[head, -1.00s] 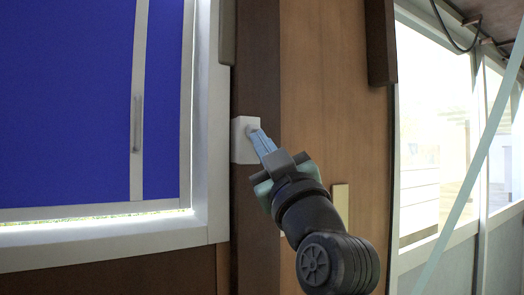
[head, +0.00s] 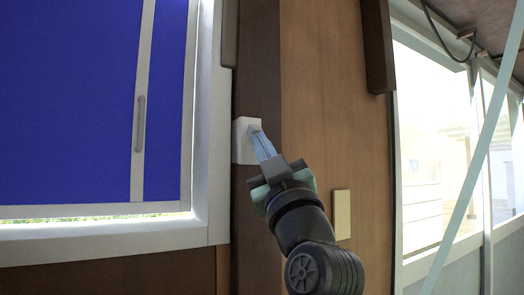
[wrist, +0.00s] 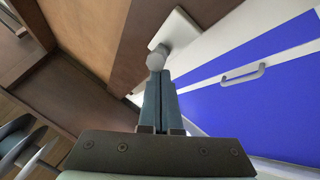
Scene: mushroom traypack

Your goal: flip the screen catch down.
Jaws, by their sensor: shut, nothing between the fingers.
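The screen catch is a small white block (head: 243,147) on the dark wooden post beside the blue screen. In the wrist view its white plate (wrist: 182,32) carries a rounded grey knob (wrist: 156,60). My gripper (head: 256,131) reaches up to the catch from the lower right, its blue fingers together and nothing between them. In the wrist view my fingertips (wrist: 161,73) are at the knob's near end. They look close to or touching it; I cannot tell which. The fingertips partly hide the knob in the head view.
The blue screen (head: 70,100) in its white frame has a grey vertical handle (head: 140,123). A cream plate (head: 342,214) is on the wooden wall right of my arm. A dark wooden piece (head: 377,45) juts down at the upper right. A bright window lies further right.

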